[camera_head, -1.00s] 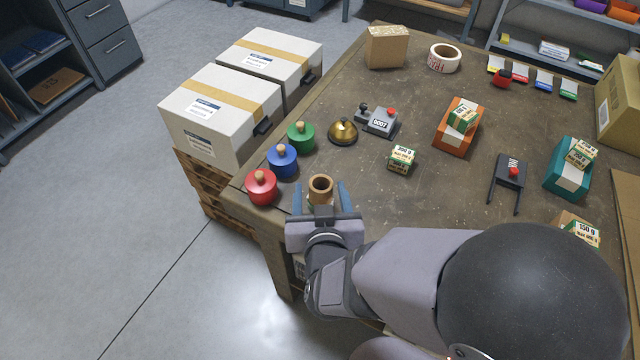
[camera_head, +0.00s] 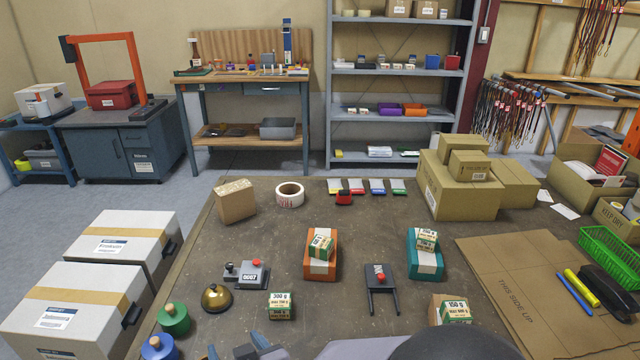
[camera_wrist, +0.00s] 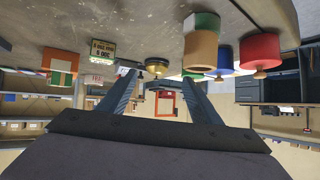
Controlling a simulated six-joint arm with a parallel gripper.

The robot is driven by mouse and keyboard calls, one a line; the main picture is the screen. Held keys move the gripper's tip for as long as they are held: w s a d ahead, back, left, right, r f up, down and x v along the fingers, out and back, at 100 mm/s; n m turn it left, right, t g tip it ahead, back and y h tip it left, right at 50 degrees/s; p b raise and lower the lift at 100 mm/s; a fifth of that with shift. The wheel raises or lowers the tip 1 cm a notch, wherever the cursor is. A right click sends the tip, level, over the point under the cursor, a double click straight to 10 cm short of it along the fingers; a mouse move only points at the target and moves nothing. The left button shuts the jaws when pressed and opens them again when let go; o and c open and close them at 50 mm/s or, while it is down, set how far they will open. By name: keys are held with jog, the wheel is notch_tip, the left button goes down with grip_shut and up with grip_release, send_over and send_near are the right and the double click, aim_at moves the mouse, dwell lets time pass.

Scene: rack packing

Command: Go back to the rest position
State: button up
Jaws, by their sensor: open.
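My gripper (camera_head: 236,346) shows only as fingertips at the bottom edge of the head view, near the table's front left. In the wrist view my gripper (camera_wrist: 158,85) has its two fingers spread wide with nothing between them. A tan hollow cylinder (camera_wrist: 200,54) stands on the table apart from the fingers; it is out of the head view. The green pot (camera_head: 174,319) and blue pot (camera_head: 159,347) are left of the fingertips. The red pot (camera_wrist: 259,52) shows in the wrist view.
A brass bell (camera_head: 216,298), a grey counter device (camera_head: 247,273) and a 300 g box (camera_head: 281,306) stand close to the fingertips. Orange (camera_head: 320,267) and teal (camera_head: 425,266) holders are farther right. White cartons (camera_head: 75,308) flank the table's left side.

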jog(key=s+d+r+m+g+h+p, duration=0.1)
jog(key=d+g+h+p, duration=0.15)
jog(key=d, duration=0.65)
jog(key=d+r+m+g+h+p, duration=0.1)
jog(key=d+m+g+p, duration=0.15)
jog(key=d, duration=0.65)
jog(key=s+d+r+m+g+h+p, duration=0.1)
jog(key=s+d+g+p, duration=0.3)
jog(key=s+d, duration=0.5)
jog(key=d+r+h, duration=0.1)
jog(key=d, duration=0.3)
jog(key=shift+s+d+r+m+g, duration=0.35)
jog(key=shift+d+g, duration=0.05)
